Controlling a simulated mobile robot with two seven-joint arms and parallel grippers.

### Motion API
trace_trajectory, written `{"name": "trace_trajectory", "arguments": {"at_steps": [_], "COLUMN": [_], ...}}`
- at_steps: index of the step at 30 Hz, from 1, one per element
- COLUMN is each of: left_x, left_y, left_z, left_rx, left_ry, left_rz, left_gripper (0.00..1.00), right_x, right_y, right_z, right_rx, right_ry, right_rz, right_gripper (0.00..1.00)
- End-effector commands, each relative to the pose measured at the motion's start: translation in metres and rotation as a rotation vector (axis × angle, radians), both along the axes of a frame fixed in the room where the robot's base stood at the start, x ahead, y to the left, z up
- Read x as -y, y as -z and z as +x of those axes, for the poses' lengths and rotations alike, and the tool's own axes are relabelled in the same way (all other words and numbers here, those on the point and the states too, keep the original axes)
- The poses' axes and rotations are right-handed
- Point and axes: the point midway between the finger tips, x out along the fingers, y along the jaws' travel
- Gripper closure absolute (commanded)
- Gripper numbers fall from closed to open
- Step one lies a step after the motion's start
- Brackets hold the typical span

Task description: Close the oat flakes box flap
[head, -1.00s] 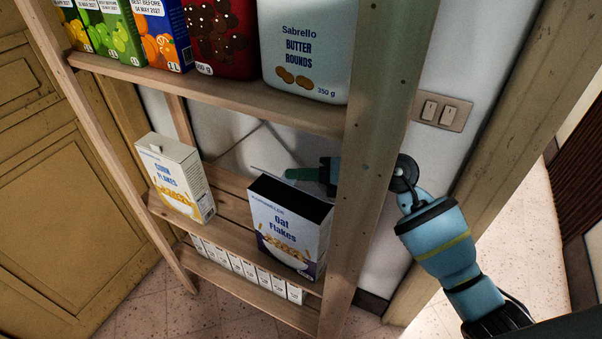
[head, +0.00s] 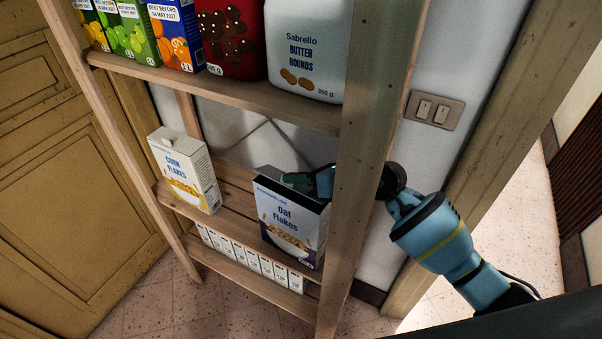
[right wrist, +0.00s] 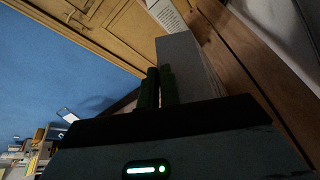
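The oat flakes box (head: 289,228) stands upright on the lower shelf in the head view, its top dark. I cannot clearly make out its flap. My right gripper (head: 284,179) comes in from the right, past the shelf post, with its fingers over the top of the box. Whether they touch it I cannot tell. In the right wrist view the two fingers (right wrist: 160,88) are close together with nothing visible between them. A grey panel (right wrist: 186,62) lies behind them there. My left gripper is not in view.
A corn flakes box (head: 185,172) stands left of the oat flakes. The wooden post (head: 372,130) is close beside my right arm. The upper shelf (head: 220,95) with cartons and bags hangs above. Small white boxes (head: 245,258) line the bottom shelf.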

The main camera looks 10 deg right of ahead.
Motion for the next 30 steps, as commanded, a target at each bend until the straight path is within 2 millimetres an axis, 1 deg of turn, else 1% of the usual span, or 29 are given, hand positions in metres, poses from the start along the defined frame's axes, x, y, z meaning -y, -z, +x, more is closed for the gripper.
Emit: {"name": "trace_trajectory", "arguments": {"at_steps": [1, 5, 15, 28, 29, 30], "left_x": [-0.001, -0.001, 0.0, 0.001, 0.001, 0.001], "left_y": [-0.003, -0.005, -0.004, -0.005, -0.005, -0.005], "left_z": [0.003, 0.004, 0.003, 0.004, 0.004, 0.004], "left_rx": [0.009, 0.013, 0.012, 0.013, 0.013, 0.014], "left_ry": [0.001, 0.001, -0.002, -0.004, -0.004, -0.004], "left_rz": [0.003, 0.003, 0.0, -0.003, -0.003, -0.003], "left_gripper": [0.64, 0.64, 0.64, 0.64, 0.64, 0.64], "right_x": [-0.001, -0.004, -0.007, -0.008, -0.008, -0.008], "right_y": [-0.002, 0.003, 0.011, 0.014, 0.014, 0.014], "right_z": [-0.001, -0.004, -0.008, -0.009, -0.009, -0.009], "right_rx": [0.03, 0.085, 0.073, 0.066, 0.064, 0.065], "right_ry": [0.0, -0.001, 0.0, -0.002, -0.003, -0.003], "right_rz": [-0.021, -0.071, -0.065, -0.066, -0.067, -0.067], "right_gripper": [1.0, 1.0, 1.0, 1.0, 0.92, 0.87]}}
